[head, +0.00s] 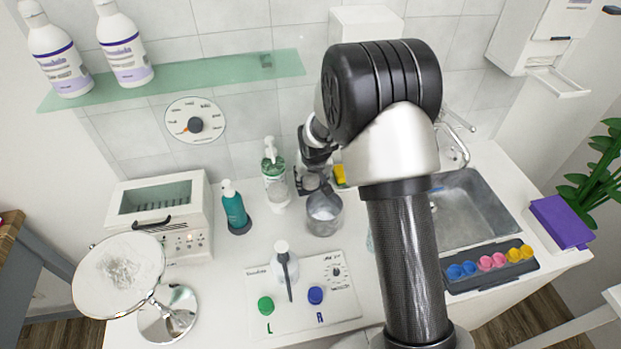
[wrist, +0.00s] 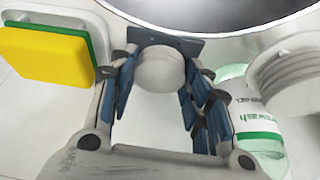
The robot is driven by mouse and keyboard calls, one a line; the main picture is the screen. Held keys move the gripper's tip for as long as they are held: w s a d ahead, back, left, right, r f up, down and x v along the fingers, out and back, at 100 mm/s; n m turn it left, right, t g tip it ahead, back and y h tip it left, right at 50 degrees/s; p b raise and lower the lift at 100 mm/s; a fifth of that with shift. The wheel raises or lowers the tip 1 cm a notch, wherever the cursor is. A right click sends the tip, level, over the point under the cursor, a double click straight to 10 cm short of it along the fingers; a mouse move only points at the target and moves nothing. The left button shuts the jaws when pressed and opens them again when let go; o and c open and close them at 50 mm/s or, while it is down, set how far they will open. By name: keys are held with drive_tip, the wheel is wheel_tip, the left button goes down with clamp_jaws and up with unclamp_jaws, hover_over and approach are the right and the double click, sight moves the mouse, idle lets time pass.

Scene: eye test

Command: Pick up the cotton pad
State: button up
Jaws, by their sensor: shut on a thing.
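In the wrist view, a white round pad (wrist: 160,72), which looks like the cotton pad, sits between the blue-lined fingers of my gripper (wrist: 163,85). The gripper is shut on it. In the head view, my gripper (head: 314,178) is at the back of the counter, just behind a grey, shiny round vessel (head: 324,214). I cannot make out the pad there.
A yellow and green sponge (wrist: 45,55) is left of my gripper. A green-labelled pump bottle (head: 275,180) stands close by. A dark round vessel (wrist: 205,12) lies just beyond the fingertips. The sink (head: 475,215) is at the right.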

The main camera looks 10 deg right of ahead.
sight(311, 181)
wheel_tip(311, 181, up, 12)
drive_tip(key=p, duration=0.4)
drive_tip(key=s, duration=2)
drive_tip(key=shift+f+b, duration=0.3)
drive_tip(key=shift+o, duration=0.5)
drive_tip(key=c, duration=0.4)
drive_tip(key=shift+o, duration=0.2)
